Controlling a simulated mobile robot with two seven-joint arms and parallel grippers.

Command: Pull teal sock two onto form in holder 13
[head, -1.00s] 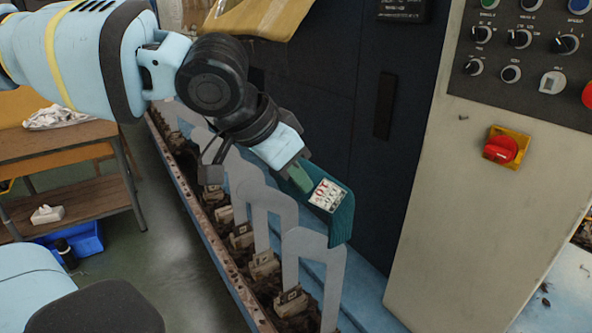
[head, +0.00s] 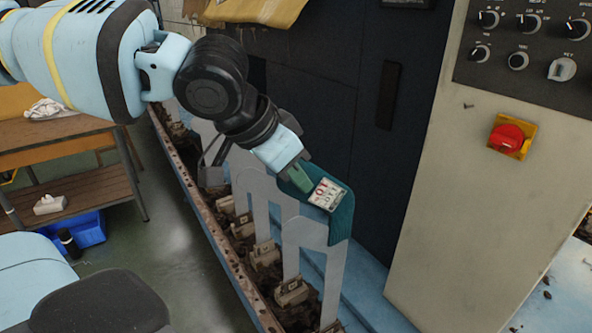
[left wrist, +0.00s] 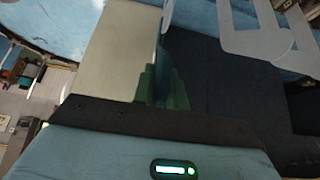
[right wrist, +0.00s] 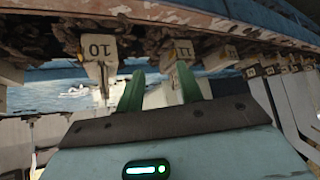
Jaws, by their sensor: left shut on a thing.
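The teal sock (head: 342,218), with a white printed label (head: 327,194), is pinched at its upper left by my left gripper (head: 301,178). The sock also shows edge-on between the fingers (left wrist: 163,84) in the left wrist view. Its lower end overlaps the upper part of the nearest grey form (head: 302,236), whose leg comes out below it. I cannot tell whether the sock is around this form or in front of it, and its holder number is not readable. My right gripper (right wrist: 158,92) is open and empty, below the holders marked 10 (right wrist: 98,50) and 11 (right wrist: 180,51).
Several flat grey forms stand in a row along a rusty rail (head: 215,235). A dark machine panel (head: 345,110) rises behind the sock. A control cabinet with a red knob (head: 507,138) is at right. A wooden table (head: 70,190) stands at left.

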